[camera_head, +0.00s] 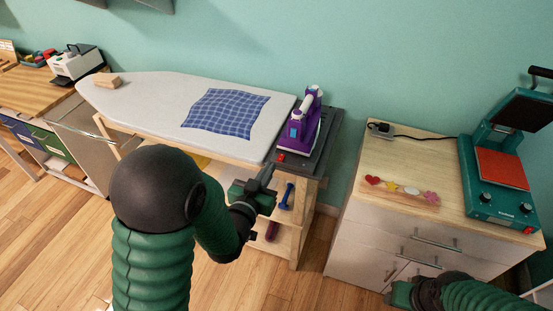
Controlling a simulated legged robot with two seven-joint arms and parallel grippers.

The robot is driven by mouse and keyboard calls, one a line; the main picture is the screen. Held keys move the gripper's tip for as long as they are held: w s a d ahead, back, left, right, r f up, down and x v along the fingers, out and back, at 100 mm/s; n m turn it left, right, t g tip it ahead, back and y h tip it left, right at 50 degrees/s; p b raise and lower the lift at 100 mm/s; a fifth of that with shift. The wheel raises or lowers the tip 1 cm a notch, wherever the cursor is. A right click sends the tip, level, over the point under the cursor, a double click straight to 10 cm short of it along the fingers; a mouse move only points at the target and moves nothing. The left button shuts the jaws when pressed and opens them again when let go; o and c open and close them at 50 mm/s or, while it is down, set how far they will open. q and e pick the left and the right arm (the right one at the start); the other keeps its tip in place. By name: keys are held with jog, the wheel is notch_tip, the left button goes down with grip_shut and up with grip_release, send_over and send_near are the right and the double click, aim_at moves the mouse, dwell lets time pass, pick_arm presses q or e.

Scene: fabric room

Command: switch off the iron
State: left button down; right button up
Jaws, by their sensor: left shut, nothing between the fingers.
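The purple and white iron (304,122) stands upright on a dark rest (321,149) at the right end of the ironing board. A small red button or switch (281,157) shows on the front left of the rest. My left gripper (266,179) is shut and empty, in front of and just below the red switch in the picture. I cannot tell whether it touches anything. My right gripper (396,294) shows at the bottom edge by the white cabinet; its fingers are too unclear to read.
The ironing board (165,98) carries a blue checked cloth (226,112). Shelves (288,238) with a blue dumbbell-like item (286,196) stand under the rest. A cabinet (385,220) at right holds a teal heat press (497,175). Open floor lies between.

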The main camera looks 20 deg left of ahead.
pick_arm(q)
send_over(281, 157)
jog(key=s, duration=0.2)
jog(key=shift+f, duration=0.95)
notch_tip(281, 157, down, 3)
jog(key=shift+d+r, duration=0.1)
jog(key=shift+r, duration=0.1)
jog(key=shift+f, duration=0.35)
jog(key=shift+a+f, duration=0.1)
jog(key=shift+a, duration=0.3)
pick_arm(e)
jog(key=shift+a+f, duration=0.15)
jog(key=shift+a, duration=0.15)
